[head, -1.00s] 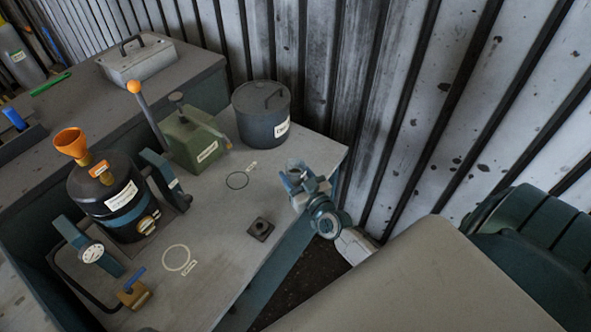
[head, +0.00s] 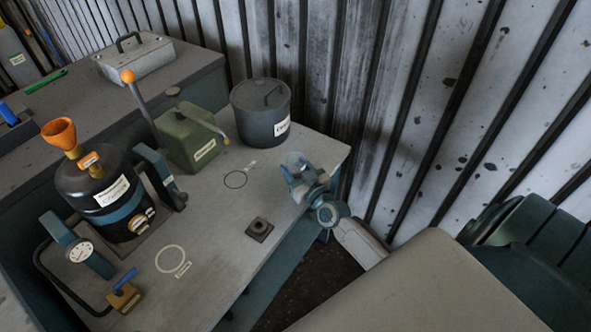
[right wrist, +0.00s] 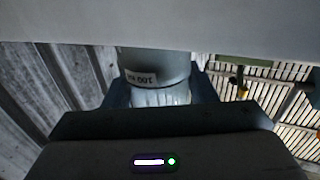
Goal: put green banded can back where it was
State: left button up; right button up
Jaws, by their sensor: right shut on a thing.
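In the head view the held thing is small and hard to tell from the jaws. A pale ring outline (head: 172,260) with a tag is nearer on the bench. My left gripper is not in view.
A black tank with an orange funnel (head: 100,195) is at left. A small black square fitting (head: 260,229) sits near the front edge. Both rings look empty.

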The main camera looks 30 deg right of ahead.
jog(key=shift+f, duration=0.15)
jog(key=o, duration=1)
jog(key=shift+o, duration=0.2)
jog(key=s+p, duration=0.1)
jog(key=s, duration=1.1)
jog(key=shift+a, duration=0.25)
